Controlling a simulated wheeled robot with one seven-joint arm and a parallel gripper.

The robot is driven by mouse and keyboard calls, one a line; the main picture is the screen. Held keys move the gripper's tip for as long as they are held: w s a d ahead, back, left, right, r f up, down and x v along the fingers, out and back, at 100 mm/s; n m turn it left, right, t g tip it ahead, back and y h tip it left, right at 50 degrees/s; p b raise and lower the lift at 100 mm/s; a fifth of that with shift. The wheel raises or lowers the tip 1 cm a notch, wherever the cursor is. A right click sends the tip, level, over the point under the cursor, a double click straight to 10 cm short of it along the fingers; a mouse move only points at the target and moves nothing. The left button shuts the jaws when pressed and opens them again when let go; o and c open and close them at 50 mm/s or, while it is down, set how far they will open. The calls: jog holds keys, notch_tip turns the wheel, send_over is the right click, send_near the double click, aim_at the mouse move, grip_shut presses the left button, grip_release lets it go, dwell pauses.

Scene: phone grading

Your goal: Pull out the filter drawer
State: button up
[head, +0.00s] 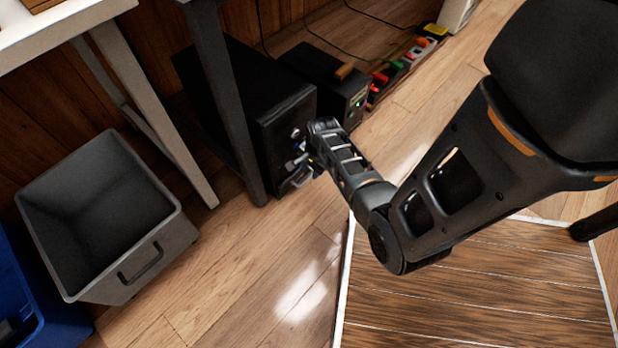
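A tall black box-shaped unit (245,95) stands on the floor below the table, partly behind a dark table leg. Its front face has small knobs near the top and a pale, light-coloured part (300,176) low down, which may be the filter drawer or its handle. My gripper (306,165) is at the lower front of this unit, close to that pale part. My arm reaches in from the right. The fingers are small and partly hidden by my wrist, so I cannot tell whether they are open, shut or touching the drawer.
A smaller black box (335,85) with a green light stands to the right. Beyond it lies a strip of coloured items (400,65). A grey open bin (105,215) and a blue bin (30,290) stand at left. Wooden floor (260,270) in front is clear.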

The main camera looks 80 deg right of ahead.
aim_at(308, 178)
jog(key=f, duration=0.1)
jog(key=f+b, duration=0.1)
jog(key=f, duration=0.1)
jog(key=f+b, duration=0.1)
jog(key=shift+w+d+f, duration=0.25)
jog(key=shift+w+f, duration=0.15)
jog(key=shift+c, duration=0.5)
grip_shut()
dwell(0.6)
